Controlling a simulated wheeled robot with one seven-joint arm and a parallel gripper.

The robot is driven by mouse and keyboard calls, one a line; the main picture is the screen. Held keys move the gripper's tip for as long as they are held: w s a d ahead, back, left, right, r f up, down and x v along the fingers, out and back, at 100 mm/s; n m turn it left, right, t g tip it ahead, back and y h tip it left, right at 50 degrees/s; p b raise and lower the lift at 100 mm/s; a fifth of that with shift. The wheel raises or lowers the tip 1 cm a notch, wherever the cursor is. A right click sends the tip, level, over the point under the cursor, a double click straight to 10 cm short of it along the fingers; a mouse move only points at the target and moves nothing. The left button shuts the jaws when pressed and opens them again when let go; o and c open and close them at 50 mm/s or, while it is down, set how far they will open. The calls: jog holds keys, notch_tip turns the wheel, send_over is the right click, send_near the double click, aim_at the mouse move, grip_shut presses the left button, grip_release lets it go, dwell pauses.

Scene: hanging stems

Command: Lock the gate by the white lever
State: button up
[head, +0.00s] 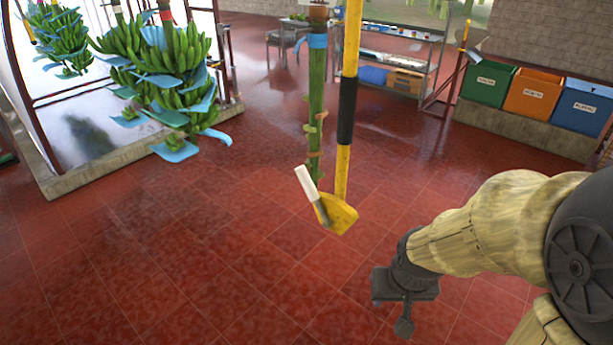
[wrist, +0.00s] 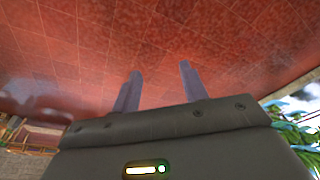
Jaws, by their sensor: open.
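The white lever (head: 305,182) tilts up and left from a dark grey arm on a yellow plate (head: 340,214). The plate sits at the lower end of a hanging yellow pole (head: 351,50) with a black sleeve. A green stem (head: 316,90) hangs just left of the pole, its lower end close behind the lever. I cannot tell the gate's exact state. My gripper (wrist: 158,72) is open and empty in the wrist view, with bare floor beyond its fingers. In the head view my gripper is below and right of the lever, apart from it.
Banana bunches (head: 180,60) with blue sheets hang at the left over a raised curb (head: 120,168). Green (head: 487,84), orange (head: 532,95) and blue (head: 580,107) bins stand at the right. A shelf (head: 395,70) stands behind. The red floor around the lever is clear.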

jog(key=w+a+f+m+t+y+b, duration=0.1)
jog(key=w+a+m+t+b, duration=0.25)
jog(key=w+a+m, duration=0.2)
jog(key=m+t+b, duration=0.7)
jog(key=m+t, duration=0.5)
jog(key=m, duration=1.3)
send_near(306, 178)
jog(key=shift+n+h, duration=0.25)
jog(key=shift+h, duration=0.05)
jog(key=s, duration=0.1)
jog(key=s+f, duration=0.1)
jog(key=s, duration=0.3)
jog(key=shift+a+f, duration=0.1)
jog(key=shift+f, duration=0.2)
jog(key=shift+w, duration=0.1)
jog(key=w+p, duration=0.6)
jog(key=w, duration=1.1)
jog(key=shift+w+a, duration=0.1)
jog(key=shift+a, duration=0.05)
